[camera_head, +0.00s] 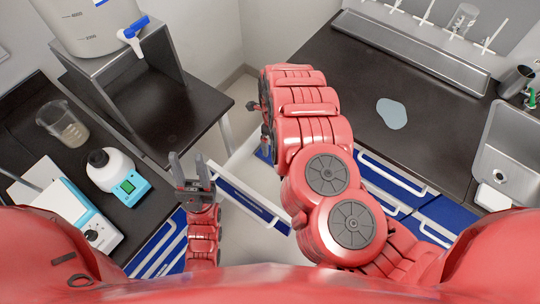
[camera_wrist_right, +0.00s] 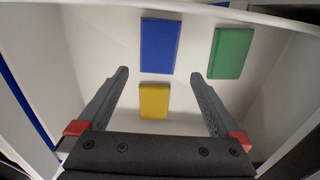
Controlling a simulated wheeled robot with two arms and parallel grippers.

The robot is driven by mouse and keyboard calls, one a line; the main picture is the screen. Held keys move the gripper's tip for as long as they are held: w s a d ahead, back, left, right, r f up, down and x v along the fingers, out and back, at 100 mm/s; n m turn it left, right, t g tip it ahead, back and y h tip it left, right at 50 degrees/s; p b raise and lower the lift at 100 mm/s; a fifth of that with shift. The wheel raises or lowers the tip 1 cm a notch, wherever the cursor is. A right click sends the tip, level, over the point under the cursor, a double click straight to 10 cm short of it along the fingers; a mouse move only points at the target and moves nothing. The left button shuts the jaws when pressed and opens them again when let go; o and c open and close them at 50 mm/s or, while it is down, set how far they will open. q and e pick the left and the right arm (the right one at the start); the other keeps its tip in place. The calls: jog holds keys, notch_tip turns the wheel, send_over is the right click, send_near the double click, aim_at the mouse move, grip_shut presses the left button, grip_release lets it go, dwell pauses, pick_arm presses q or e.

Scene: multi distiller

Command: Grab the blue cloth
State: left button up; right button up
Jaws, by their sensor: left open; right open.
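The blue cloth (camera_wrist_right: 160,45) is a flat rectangle lying on the floor of an open white drawer (camera_wrist_right: 95,40) in the right wrist view. My right gripper (camera_wrist_right: 159,74) is open and empty above the drawer, its fingers pointing toward the blue cloth, which shows beyond and between the tips. In the head view the right arm hides the cloth and most of that gripper. My left gripper (camera_head: 190,165) is open and empty, left of the drawer's blue front (camera_head: 248,203).
A yellow cloth (camera_wrist_right: 154,101) lies below the blue one and a green cloth (camera_wrist_right: 231,53) to its right. The drawer walls stand close around them. A sink (camera_head: 510,150) is at right.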

aim_at(272, 155)
notch_tip(272, 155, down, 2)
jog(key=shift+w+f, duration=0.1)
jog(key=shift+f, duration=0.4)
jog(key=shift+a+f+p, duration=0.15)
jog(key=shift+f+p, duration=0.35)
jog(key=shift+f, duration=1.75)
jog(key=shift+s+a+f, duration=0.1)
jog(key=shift+s+f, duration=0.1)
jog(key=shift+f, duration=0.15)
jog(key=shift+c, duration=0.2)
jog(key=c, duration=1.1)
jog(key=shift+c, duration=0.2)
jog(key=shift+w+r, duration=0.1)
jog(key=shift+r, duration=0.05)
